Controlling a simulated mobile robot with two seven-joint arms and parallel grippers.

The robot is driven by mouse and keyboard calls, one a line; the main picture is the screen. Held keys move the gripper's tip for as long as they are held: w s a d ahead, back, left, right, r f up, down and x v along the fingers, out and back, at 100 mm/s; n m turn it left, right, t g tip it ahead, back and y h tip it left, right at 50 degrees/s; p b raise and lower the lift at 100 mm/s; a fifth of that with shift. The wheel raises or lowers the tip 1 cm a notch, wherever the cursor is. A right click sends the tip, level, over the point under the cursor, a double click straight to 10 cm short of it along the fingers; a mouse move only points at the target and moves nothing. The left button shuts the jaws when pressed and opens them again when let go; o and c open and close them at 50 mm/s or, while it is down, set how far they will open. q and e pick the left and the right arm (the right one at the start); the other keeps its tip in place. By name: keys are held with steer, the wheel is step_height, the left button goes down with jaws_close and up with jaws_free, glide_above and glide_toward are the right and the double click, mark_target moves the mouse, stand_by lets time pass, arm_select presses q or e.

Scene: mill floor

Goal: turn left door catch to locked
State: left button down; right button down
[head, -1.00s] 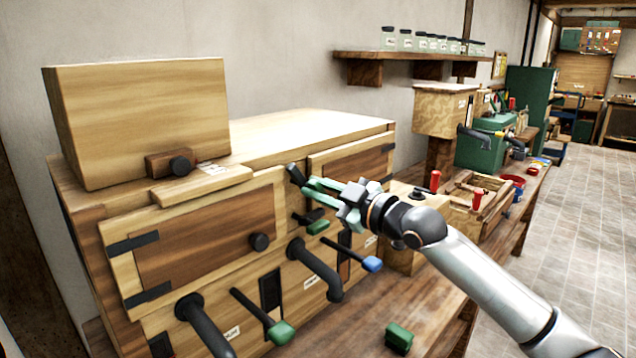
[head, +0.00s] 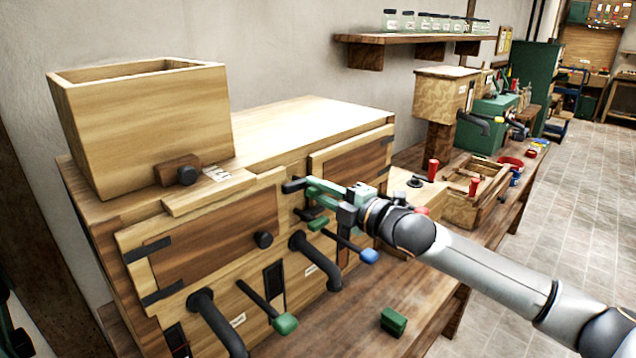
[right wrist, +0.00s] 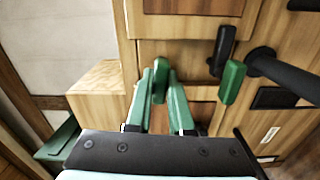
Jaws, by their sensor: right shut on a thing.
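A wooden cabinet with two doors stands on the bench. The left door (head: 205,245) has black hinges and a round dark knob, and is closed. The upper door catch (head: 291,186), a dark bar, lies near level on the post between the doors. My right gripper (head: 318,188) has green fingers and is shut on this catch. In the right wrist view, the fingers (right wrist: 158,95) close around its green grip (right wrist: 160,78). A second, lower catch (head: 317,223) with a green grip sits just below, apart from the fingers. My left gripper is out of view.
Black pipes (head: 315,258) and levers with a green end (head: 285,323) and a blue end (head: 369,256) stick out below the catches. A green block (head: 394,320) lies on the bench. An open wooden hopper (head: 140,130) stands on the cabinet.

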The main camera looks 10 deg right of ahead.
steer(key=shift+n, duration=0.6)
steer(key=c, duration=0.8)
jaws_free()
steer(key=shift+b+v, duration=1.35)
steer(key=shift+v, duration=4.95)
